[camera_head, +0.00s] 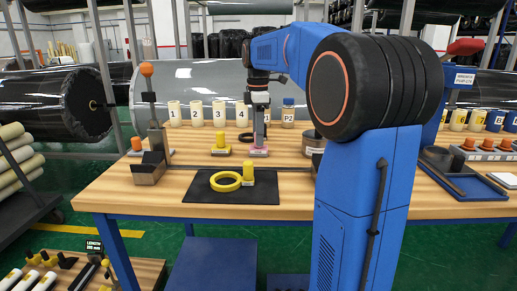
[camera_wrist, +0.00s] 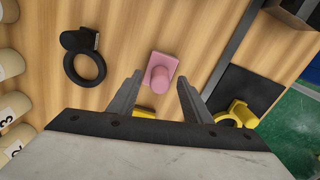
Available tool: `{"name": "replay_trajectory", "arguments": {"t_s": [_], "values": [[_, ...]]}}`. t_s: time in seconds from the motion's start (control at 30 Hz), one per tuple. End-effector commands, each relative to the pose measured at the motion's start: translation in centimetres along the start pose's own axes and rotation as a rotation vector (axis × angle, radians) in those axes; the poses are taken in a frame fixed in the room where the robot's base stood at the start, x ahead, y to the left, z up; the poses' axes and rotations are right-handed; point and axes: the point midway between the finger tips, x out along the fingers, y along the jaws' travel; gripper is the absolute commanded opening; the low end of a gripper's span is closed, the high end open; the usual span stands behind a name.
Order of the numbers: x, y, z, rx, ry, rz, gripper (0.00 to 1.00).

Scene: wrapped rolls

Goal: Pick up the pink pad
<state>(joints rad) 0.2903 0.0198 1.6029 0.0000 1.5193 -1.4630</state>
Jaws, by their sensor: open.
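The pink pad (camera_head: 259,152) rests on the wooden table, with my gripper (camera_head: 259,140) right above it in the head view. I cannot tell the exact height of the fingertips over the pad.
A yellow block (camera_head: 221,149) stands just left of the pad. A black mat (camera_head: 205,194) with a yellow ring (camera_head: 226,181) lies nearer. A black ring (camera_wrist: 84,68) lies left in the wrist view. Numbered cream cylinders (camera_head: 197,113) stand behind. A dark rail (camera_wrist: 232,50) crosses the table.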

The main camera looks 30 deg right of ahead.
Motion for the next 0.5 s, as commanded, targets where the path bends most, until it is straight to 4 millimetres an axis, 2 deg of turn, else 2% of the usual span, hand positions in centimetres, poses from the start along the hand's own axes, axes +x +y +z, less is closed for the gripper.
{"name": "replay_trajectory", "arguments": {"t_s": [0.13, 0.43, 0.5], "values": [[1.5, 0.0, 0.0, 0.000, 0.000, -0.001, 0.45], [1.9, 0.0, 0.0, 0.000, 0.000, 0.001, 0.45], [1.9, 0.0, 0.0, 0.000, 0.000, 0.001, 0.28]]}}
